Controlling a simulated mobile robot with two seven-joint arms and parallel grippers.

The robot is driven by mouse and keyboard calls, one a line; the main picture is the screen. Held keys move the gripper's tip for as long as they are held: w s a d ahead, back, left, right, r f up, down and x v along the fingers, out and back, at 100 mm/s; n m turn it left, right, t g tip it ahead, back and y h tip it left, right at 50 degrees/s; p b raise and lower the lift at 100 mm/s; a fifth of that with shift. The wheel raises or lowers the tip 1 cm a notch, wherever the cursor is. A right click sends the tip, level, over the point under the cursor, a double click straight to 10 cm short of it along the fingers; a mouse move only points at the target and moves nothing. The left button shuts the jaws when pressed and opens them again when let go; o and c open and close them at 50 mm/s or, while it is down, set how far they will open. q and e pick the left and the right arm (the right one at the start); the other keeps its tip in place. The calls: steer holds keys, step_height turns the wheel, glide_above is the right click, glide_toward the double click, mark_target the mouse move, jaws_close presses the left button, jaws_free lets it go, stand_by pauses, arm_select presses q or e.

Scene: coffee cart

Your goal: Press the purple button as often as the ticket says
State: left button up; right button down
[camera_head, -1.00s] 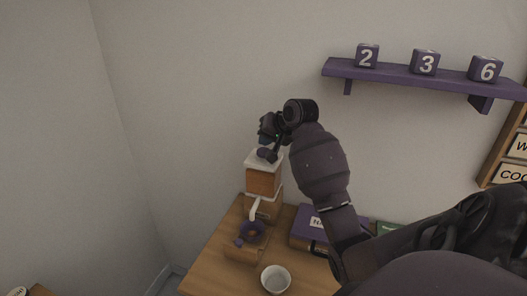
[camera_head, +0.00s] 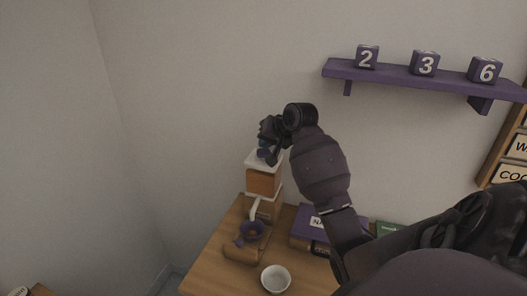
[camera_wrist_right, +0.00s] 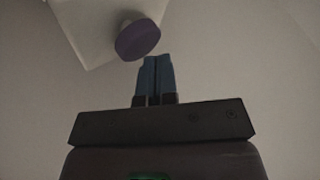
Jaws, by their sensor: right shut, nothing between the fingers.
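The purple button (camera_wrist_right: 138,41) shows in the wrist view as a round cap on a short pale stem, standing out from a white surface (camera_wrist_right: 88,28). In the head view the white top (camera_head: 254,160) sits on an orange-brown machine (camera_head: 263,181) at the table's back. My right gripper (camera_head: 264,151) is over this top, and its fingers hide the button there. In the wrist view its blue fingers (camera_wrist_right: 155,60) are shut and empty, with their tips close beside the button's lower right edge. I cannot tell whether they touch it. No ticket is readable. My left gripper is not in view.
A white bowl (camera_head: 276,279) stands on the wooden table (camera_head: 215,272). A purple funnel-like piece (camera_head: 252,230) sits below the machine, and a purple box (camera_head: 304,222) is to the right. A purple shelf (camera_head: 420,80) holds cubes marked 2, 3 and 6.

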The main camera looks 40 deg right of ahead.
mark_target(265, 151)
steer(key=shift+f, duration=0.8)
stand_by(1.1)
steer(key=shift+r, duration=1.25)
steer(key=shift+r, duration=2.5)
